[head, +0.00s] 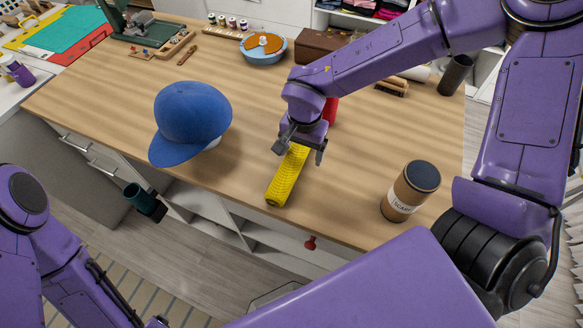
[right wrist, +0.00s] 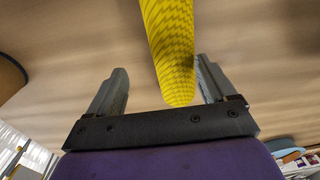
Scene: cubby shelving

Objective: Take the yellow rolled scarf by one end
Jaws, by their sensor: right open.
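The yellow rolled scarf (head: 285,182) lies on the wooden table near its front edge, one end toward the edge and the other under my right gripper (head: 300,152). My right gripper is open and points down at the scarf's far end. In the right wrist view, the scarf (right wrist: 170,45) reaches in between the fingers of the gripper (right wrist: 160,75), closer to the right finger. I cannot tell whether that finger touches it.
A blue cap (head: 192,118) lies left of the scarf. A brown jar with a dark lid (head: 408,195) stands to the right. A red object (head: 331,110) is partly hidden behind my right gripper. Brushes, a box and a blue round dish (head: 263,55) are farther back. Table between cap and scarf is clear.

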